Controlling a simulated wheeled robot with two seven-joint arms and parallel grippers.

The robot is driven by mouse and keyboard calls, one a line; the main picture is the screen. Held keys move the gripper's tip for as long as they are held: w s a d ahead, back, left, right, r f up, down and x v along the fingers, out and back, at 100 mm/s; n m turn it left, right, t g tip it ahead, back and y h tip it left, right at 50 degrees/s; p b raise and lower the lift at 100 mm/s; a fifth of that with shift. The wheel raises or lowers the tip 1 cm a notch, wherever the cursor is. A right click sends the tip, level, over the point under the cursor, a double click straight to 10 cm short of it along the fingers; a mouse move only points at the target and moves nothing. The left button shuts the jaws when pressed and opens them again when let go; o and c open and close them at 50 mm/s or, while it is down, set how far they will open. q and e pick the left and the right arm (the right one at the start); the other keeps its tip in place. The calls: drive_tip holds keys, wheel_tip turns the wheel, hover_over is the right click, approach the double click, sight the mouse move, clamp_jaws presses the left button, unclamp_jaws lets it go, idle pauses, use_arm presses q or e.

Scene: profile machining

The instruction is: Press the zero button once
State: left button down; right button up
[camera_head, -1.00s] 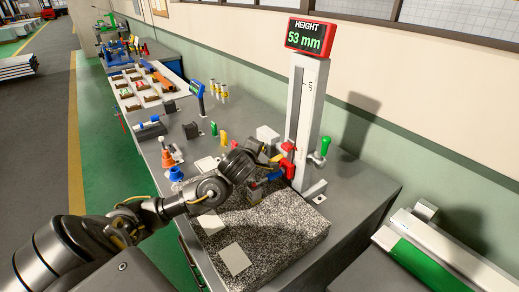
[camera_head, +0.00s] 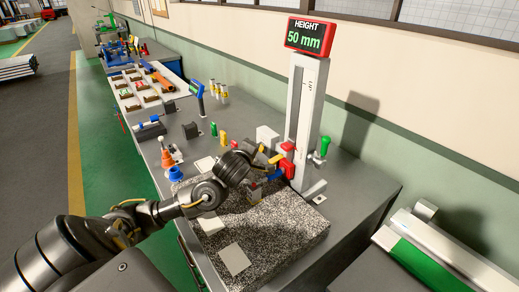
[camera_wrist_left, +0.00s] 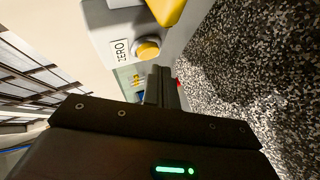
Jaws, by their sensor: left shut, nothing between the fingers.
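The zero button (camera_wrist_left: 147,49) is a round yellow-orange button on a light grey housing (camera_wrist_left: 104,22), beside a label reading ZERO, in the left wrist view. My left gripper (camera_wrist_left: 160,72) is shut and empty. Its fingertips are close to the button; in the picture they show just below it, and I cannot tell whether they touch. In the head view my left gripper (camera_head: 264,177) is over the granite block, beside the height gauge (camera_head: 303,115), and the button cannot be made out there. The red display (camera_head: 310,37) reads HEIGHT 50 mm. My right gripper is not in view.
A speckled granite block (camera_head: 285,228) with pale plates lies under my left arm. The red carriage (camera_head: 287,168) of the gauge stands close to my gripper.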

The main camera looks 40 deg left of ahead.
use_arm(q)
drive_tip(key=shift+s, duration=0.1)
drive_tip(key=shift+s+a, duration=0.25)
drive_tip(key=shift+s, duration=0.55)
drive_tip(key=shift+s+a, duration=0.25)
drive_tip(key=shift+s, duration=0.5)
drive_tip(key=shift+s+a, duration=0.25)
drive_tip(key=shift+s, duration=0.55)
